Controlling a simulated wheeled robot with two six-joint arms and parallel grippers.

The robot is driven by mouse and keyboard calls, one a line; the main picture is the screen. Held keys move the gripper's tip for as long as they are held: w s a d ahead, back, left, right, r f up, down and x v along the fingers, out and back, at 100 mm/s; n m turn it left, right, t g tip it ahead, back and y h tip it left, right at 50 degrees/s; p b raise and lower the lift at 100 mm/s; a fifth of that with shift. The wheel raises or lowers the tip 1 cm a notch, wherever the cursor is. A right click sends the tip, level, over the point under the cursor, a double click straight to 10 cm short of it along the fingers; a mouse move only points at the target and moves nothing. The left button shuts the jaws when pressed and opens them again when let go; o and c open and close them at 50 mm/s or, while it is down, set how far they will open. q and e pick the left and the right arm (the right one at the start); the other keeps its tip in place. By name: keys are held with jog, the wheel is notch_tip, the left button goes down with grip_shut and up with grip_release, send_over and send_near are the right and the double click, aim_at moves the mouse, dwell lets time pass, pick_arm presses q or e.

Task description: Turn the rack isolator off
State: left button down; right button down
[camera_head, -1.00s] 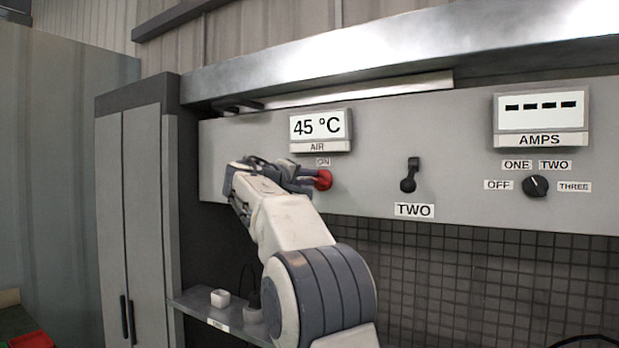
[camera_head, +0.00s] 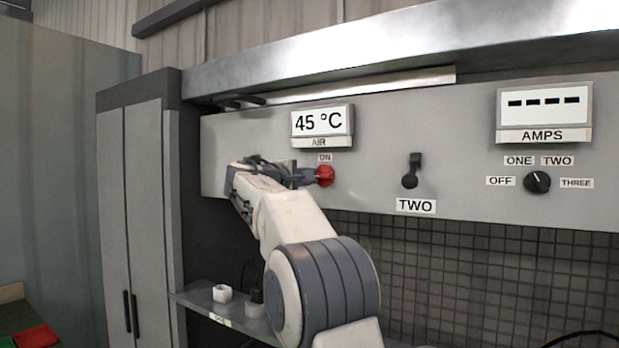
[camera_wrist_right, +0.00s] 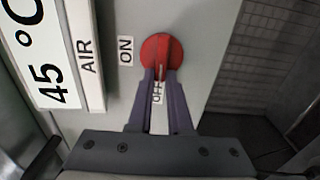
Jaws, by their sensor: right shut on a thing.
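The rack isolator is a red rotary knob (camera_head: 325,176) on the grey panel, below the AIR display, with an ON label (camera_head: 324,157) above it. In the right wrist view the red knob (camera_wrist_right: 161,52) lies between the ON label (camera_wrist_right: 126,51) and the OFF label (camera_wrist_right: 157,92), which is partly hidden. My right gripper (camera_wrist_right: 161,76) has its two fingers closed on the knob's raised grip. In the head view my right gripper (camera_head: 308,176) reaches the knob from the left. The knob's grip points toward the gripper. My left gripper is not in view.
The AIR display (camera_head: 322,121) reads 45 °C. To the right are a black switch (camera_head: 411,172) labelled TWO, a black selector (camera_head: 537,182) and the AMPS display (camera_head: 543,105). A shelf (camera_head: 195,297) with a small white cup (camera_head: 222,293) sits below the arm.

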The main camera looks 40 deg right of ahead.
jog(key=c, duration=0.8)
grip_release()
jog(key=shift+c, duration=0.2)
jog(key=shift+a, duration=0.1)
jog(key=b+v, duration=0.4)
jog(key=v, duration=0.6)
jog(key=shift+a+b, duration=0.15)
jog(key=shift+b, duration=0.15)
jog(key=shift+s+f, duration=0.1)
